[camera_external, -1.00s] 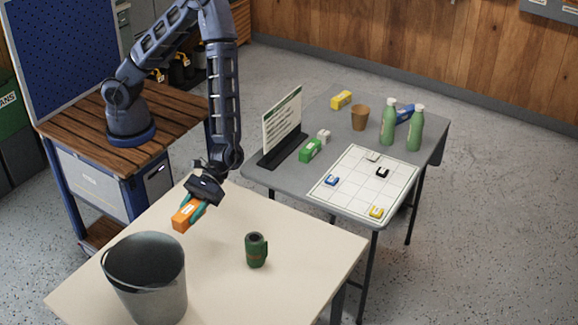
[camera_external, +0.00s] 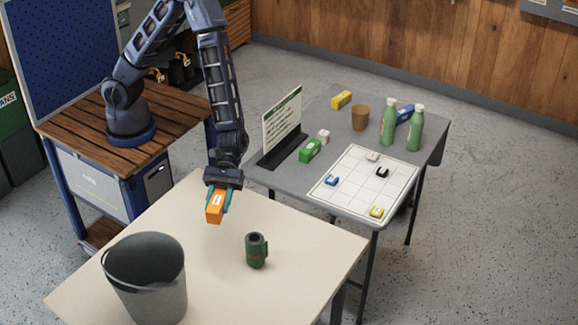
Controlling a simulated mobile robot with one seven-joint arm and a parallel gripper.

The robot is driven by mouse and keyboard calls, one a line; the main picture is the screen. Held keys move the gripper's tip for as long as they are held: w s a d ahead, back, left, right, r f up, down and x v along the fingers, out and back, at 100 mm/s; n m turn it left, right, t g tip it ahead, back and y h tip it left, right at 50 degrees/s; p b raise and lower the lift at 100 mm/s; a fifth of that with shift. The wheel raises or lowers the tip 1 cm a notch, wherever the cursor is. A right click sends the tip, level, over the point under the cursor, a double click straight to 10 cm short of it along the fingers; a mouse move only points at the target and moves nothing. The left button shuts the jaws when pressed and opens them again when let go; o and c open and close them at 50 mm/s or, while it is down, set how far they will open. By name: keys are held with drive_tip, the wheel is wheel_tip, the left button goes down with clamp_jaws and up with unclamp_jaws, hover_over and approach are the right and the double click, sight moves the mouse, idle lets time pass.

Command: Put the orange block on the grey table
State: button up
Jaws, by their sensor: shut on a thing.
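The orange block (camera_external: 214,208) is held in my gripper (camera_external: 218,200), which is shut on it with teal fingers at its sides. The gripper points down and holds the block above the far part of the cream table (camera_external: 208,262). The grey table (camera_external: 288,180) stands to the right and further back, with its near left corner to the right of my gripper. Bare grey surface shows around its left and back parts.
The grey table bears a sign (camera_external: 282,125), a green block (camera_external: 310,150), a white grid board (camera_external: 345,198) with small pieces, a brown cup (camera_external: 360,118), green bottles (camera_external: 414,132), a yellow block (camera_external: 341,100) and a blue block (camera_external: 404,113).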

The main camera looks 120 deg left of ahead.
drive_tip(key=w+a+r+n+t+y, duration=0.1)
drive_tip(key=w+a+n+t+y, duration=0.3)
drive_tip(key=a, duration=0.7)
drive_tip(key=w+a+r+n+t+y, duration=0.1)
drive_tip(key=w+a+n+t+y, duration=0.2)
drive_tip(key=a+n, duration=0.3)
drive_tip(key=w+a+y, duration=0.1)
drive_tip(key=a, duration=0.4)
drive_tip(key=shift+w+a+r+t, duration=0.2)
drive_tip(key=shift+w+a+t, duration=0.05)
drive_tip(key=shift+a+t, duration=0.15)
drive_tip(key=shift+d, duration=0.1)
